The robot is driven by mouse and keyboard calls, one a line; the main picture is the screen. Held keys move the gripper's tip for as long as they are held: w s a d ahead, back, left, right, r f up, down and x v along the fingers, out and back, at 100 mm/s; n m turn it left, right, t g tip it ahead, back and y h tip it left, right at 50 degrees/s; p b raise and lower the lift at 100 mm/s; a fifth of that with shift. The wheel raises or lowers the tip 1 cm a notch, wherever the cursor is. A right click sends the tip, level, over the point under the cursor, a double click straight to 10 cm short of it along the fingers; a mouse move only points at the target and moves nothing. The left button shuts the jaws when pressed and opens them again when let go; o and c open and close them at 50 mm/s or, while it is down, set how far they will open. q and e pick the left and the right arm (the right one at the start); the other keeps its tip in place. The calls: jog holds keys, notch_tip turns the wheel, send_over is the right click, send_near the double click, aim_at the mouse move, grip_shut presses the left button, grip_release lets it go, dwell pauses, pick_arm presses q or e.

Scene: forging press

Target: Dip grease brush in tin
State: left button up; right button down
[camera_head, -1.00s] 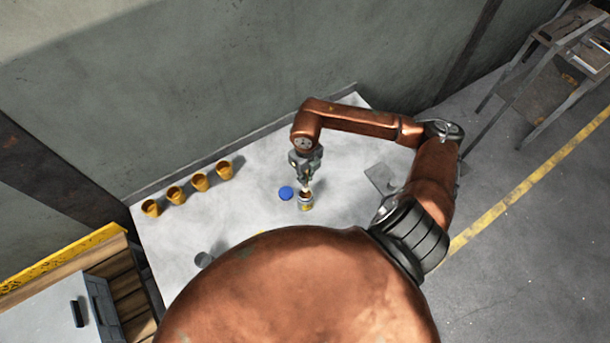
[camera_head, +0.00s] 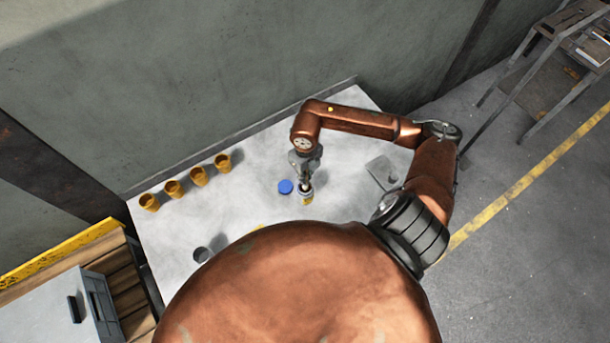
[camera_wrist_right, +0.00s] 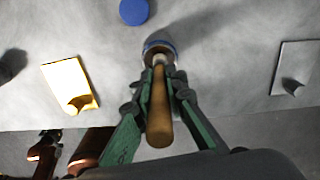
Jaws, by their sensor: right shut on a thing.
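My right gripper (camera_head: 305,182) is over the tin (camera_head: 306,198) on the table. In the right wrist view the gripper (camera_wrist_right: 160,85) is shut on the wooden handle of the grease brush (camera_wrist_right: 160,115). The brush's far end is at the mouth of the tin (camera_wrist_right: 157,45). The bristles are hidden, and I cannot tell how deep they are. A blue round lid (camera_head: 285,186) lies flat on the table beside the tin; it also shows in the right wrist view (camera_wrist_right: 134,11). My left gripper is not in view.
Several orange-yellow cups (camera_head: 173,188) stand in a row at the table's back left. A grey cup (camera_head: 201,254) is near the front left. A yellow plate-like piece (camera_wrist_right: 70,85) and a grey one (camera_wrist_right: 295,68) lie either side of the tin.

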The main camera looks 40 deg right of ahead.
jog(key=shift+f+b, duration=0.45)
jog(key=shift+f, duration=0.05)
dwell(0.6)
jog(key=shift+f, duration=0.1)
dwell(1.5)
notch_tip(320, 180, up, 7)
jog(key=p, duration=0.3)
dwell(0.6)
dwell(0.7)
